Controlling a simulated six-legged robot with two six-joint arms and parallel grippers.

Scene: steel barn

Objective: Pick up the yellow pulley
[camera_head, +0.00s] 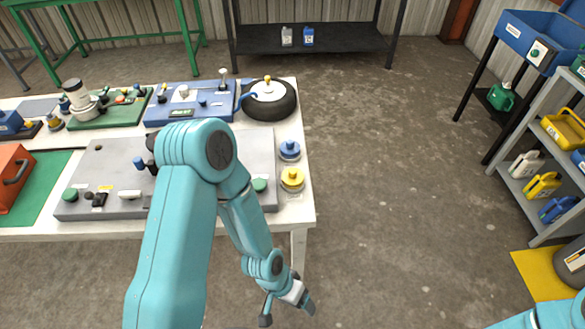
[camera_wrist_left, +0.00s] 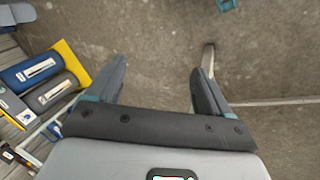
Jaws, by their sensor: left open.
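The yellow pulley (camera_head: 292,178) sits on the right edge of the white table (camera_head: 305,211) in the head view. A blue pulley (camera_head: 289,150) sits just behind it. My left gripper (camera_head: 287,312) hangs open and empty over the floor, in front of the table and apart from the yellow pulley. In the left wrist view its two fingers (camera_wrist_left: 157,68) are spread with only concrete floor between them, and the yellow pulley is not recognisable there. Only a teal part of my right arm shows at the lower right of the head view; its gripper is out of frame.
A grey panel (camera_head: 98,167), a blue panel (camera_head: 165,114) and a black wheel (camera_head: 284,106) lie on the table. My left arm hides part of the grey panel. A shelf with jugs (camera_head: 543,185) stands at the right. The floor (camera_head: 400,150) between is clear.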

